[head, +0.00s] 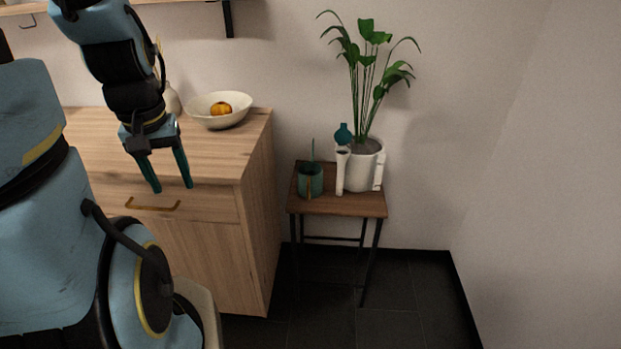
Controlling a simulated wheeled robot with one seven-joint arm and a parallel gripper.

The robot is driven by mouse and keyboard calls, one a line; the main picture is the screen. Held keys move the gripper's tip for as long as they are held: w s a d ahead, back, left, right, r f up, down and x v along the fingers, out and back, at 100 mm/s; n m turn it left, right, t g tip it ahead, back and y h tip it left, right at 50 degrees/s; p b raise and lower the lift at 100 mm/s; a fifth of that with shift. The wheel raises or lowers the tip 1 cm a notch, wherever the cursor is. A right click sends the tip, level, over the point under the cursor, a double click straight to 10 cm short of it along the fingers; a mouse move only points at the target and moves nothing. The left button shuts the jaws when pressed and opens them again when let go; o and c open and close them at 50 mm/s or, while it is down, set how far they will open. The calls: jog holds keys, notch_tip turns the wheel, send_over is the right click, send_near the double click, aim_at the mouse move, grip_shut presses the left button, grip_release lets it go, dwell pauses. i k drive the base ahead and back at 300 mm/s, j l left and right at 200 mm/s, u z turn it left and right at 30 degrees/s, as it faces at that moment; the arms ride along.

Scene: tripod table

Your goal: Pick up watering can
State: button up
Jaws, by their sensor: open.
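A small dark green can (310,181), which looks like the watering can, stands upright on the left part of a small side table (352,206). A thin green piece rises above it and a brownish strip shows on its front; I cannot tell exactly which is spout or handle. My gripper (172,190) points down in front of the wooden cabinet, its two teal fingers apart and empty. It is well to the left of the can and not touching it.
A white pot (364,168) with a tall plant (370,75) stands right of the can, with white upright pieces and a teal round thing (344,133) close by. The wooden cabinet (255,165) bears a white bowl (203,112) with orange fruit. Dark floor (400,275) is clear right of the table.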

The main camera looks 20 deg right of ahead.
aim_at(311, 172)
jog(key=z, duration=1)
